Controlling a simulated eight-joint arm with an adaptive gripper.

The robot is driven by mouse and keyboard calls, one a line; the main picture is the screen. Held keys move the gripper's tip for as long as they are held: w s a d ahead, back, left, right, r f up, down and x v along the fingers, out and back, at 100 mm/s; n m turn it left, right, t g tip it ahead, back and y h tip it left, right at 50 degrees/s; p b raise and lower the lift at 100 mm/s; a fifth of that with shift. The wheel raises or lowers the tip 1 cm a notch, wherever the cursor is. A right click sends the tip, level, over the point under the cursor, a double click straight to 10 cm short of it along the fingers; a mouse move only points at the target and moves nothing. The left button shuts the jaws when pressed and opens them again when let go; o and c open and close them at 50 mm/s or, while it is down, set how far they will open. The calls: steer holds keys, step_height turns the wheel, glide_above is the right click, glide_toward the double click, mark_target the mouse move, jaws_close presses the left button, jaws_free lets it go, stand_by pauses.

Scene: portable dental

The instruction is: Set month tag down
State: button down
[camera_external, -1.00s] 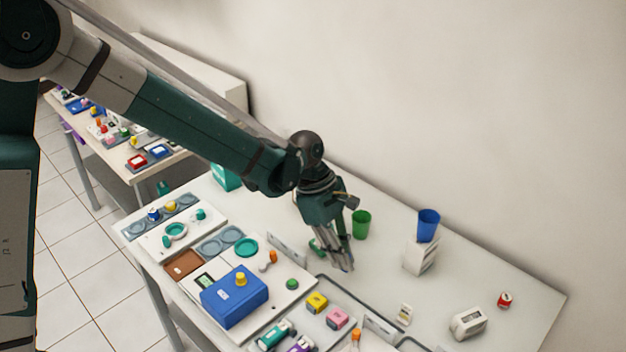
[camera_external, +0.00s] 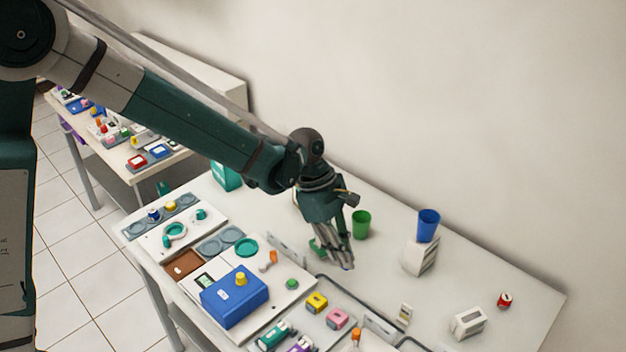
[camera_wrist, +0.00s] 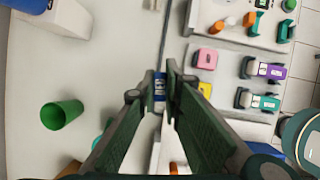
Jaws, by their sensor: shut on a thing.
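My gripper (camera_external: 342,264) is low over the table, left of the middle, close to the back edge of the grey tray. In the wrist view its fingertips (camera_wrist: 161,88) are closed on a small blue and white tag (camera_wrist: 160,90), which I take to be the month tag. The fingers hide the tag in the external view. I cannot tell whether the tag touches the table.
A green cup (camera_external: 361,224) stands just behind my gripper. A blue box (camera_external: 235,299) is at left.

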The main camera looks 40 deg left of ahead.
step_height(320, 180, up, 5)
steer(key=shift+f, duration=0.1)
steer(key=shift+w+a, duration=0.2)
steer(key=shift+a, duration=0.5)
steer(key=w+a+n+t+y, duration=0.15)
steer(key=a+n, duration=0.25)
steer(key=a, duration=1)
steer(key=w+a+n+t, duration=0.1)
steer(key=w+a+n, duration=0.15)
steer(key=a, duration=1.15)
steer(key=shift+n, duration=0.45)
steer(key=shift+s+a+f, duration=0.1)
steer(key=shift+a+f, duration=0.1)
steer(key=shift+f, duration=1.05)
steer(key=shift+s+a+f, duration=0.1)
steer(key=shift+a+f, duration=0.05)
steer(key=shift+f, duration=1.05)
steer(key=shift+f+b, duration=0.55)
steer(key=shift+f, duration=2.6)
